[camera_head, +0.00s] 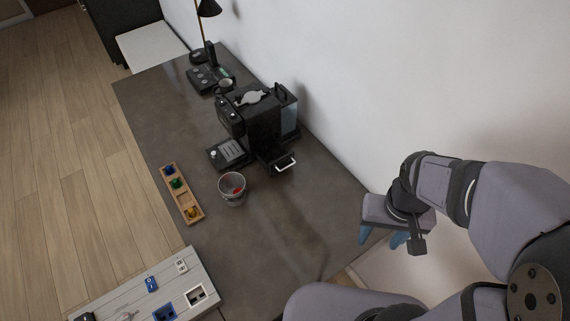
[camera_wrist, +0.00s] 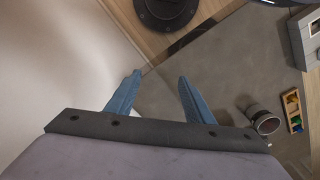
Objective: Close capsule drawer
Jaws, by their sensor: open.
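The black coffee machine (camera_head: 258,112) stands on the grey counter against the white wall. Its capsule drawer (camera_head: 284,162), with a pale handle, sticks out from the machine's lower right side, so it is open. My gripper (camera_head: 382,242) is at the right, beyond the counter's right edge and apart from the machine. Its blue fingers are spread and empty. They also show in the wrist view (camera_wrist: 158,88), where neither the machine nor the drawer can be seen.
A bucket with something red inside (camera_head: 232,190) stands in front of the drawer. A pale panel (camera_head: 215,290) is at the near edge. The counter (camera_head: 285,225) right of the bucket is clear.

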